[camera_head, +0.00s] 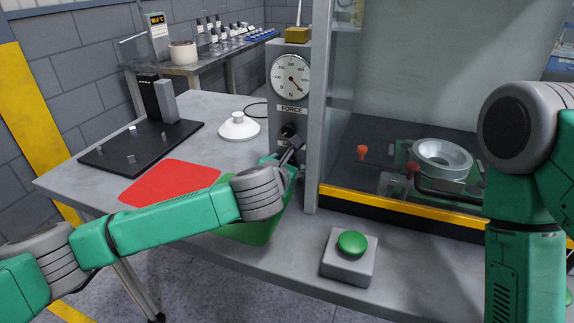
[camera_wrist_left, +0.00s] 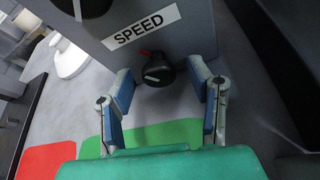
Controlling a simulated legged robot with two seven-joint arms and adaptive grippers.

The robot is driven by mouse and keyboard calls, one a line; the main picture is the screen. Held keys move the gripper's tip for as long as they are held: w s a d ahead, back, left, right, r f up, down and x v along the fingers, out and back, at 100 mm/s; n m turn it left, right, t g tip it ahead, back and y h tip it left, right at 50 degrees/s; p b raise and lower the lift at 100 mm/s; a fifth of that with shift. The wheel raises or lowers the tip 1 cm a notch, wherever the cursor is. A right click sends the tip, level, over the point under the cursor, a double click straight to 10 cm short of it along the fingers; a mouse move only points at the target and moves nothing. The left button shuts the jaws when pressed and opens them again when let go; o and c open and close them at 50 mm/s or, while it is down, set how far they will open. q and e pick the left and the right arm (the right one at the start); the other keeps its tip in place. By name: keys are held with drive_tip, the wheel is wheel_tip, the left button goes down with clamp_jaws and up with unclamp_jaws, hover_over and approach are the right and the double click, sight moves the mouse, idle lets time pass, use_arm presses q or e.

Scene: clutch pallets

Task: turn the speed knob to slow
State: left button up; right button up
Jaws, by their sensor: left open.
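The speed knob (camera_wrist_left: 158,72) is dark with a red pointer and a pale mark, below the white SPEED label (camera_wrist_left: 140,27) in the left wrist view. The red pointer points to the upper left in that view. My left gripper (camera_wrist_left: 160,76) is open, with one finger on each side of the knob; I cannot tell whether either touches it. In the head view my left gripper (camera_head: 291,155) is at the front of the grey control column (camera_head: 288,104) and hides the speed knob. My right arm (camera_head: 520,125) shows at the right, its gripper out of view.
Another dark knob (camera_head: 289,131) sits above, under the FORCE gauge (camera_head: 291,77). A glass-fronted press (camera_head: 450,100) stands right of the column. A green button box (camera_head: 349,256) is in front. A red mat (camera_head: 168,183) and a green mat (camera_head: 246,232) lie on the table.

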use_arm(q)
clamp_jaws()
drive_tip(key=shift+n, duration=0.3)
drive_tip(key=shift+a+n+g+h+b, duration=0.1)
drive_tip(key=shift+n+g+h+b, duration=0.3)
drive_tip(key=shift+n+h, duration=0.45)
drive_tip(key=shift+n+h+b, duration=0.65)
drive_tip(key=shift+n+h, duration=0.1)
drive_tip(key=shift+n, duration=0.3)
unclamp_jaws()
